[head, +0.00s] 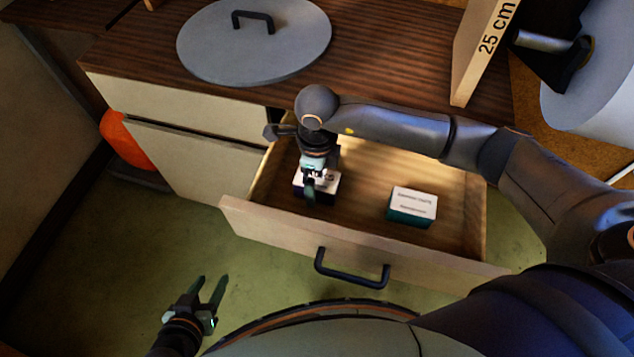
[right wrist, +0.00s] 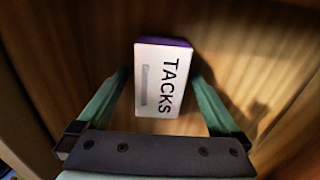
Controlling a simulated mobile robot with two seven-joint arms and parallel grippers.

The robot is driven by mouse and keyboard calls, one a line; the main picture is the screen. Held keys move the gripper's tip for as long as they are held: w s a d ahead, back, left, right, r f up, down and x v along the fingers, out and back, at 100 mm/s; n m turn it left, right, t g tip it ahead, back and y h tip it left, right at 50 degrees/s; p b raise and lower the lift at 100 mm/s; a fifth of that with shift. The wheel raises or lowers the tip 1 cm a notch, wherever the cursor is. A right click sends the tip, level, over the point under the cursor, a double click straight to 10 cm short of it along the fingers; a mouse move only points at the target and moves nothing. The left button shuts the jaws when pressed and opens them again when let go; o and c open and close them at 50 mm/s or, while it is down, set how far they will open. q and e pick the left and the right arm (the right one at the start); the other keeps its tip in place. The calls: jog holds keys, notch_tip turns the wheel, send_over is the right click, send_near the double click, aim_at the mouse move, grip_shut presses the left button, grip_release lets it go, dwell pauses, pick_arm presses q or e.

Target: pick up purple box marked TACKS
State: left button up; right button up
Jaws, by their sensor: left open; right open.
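The purple box marked TACKS (right wrist: 160,85) has a white label face and a purple edge. It lies in the left part of the open drawer (head: 370,246), where it shows partly in the head view (head: 328,188) behind my right gripper. My right gripper (head: 311,192) is over the box. In the right wrist view its green fingers (right wrist: 162,95) are open, one on each side of the box; I cannot tell whether they touch it. My left gripper (head: 213,290) is open and empty, low over the green floor, left of the drawer front.
A teal box with a white top (head: 412,204) lies in the drawer to the right. The drawer front has a dark handle (head: 350,270). Above is a wooden top with a round grey lid (head: 255,45) and a board marked 25 cm (head: 478,50). An orange object (head: 125,138) is at the left.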

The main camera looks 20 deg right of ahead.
jog(key=shift+c, duration=0.2)
jog(key=c, duration=1.5)
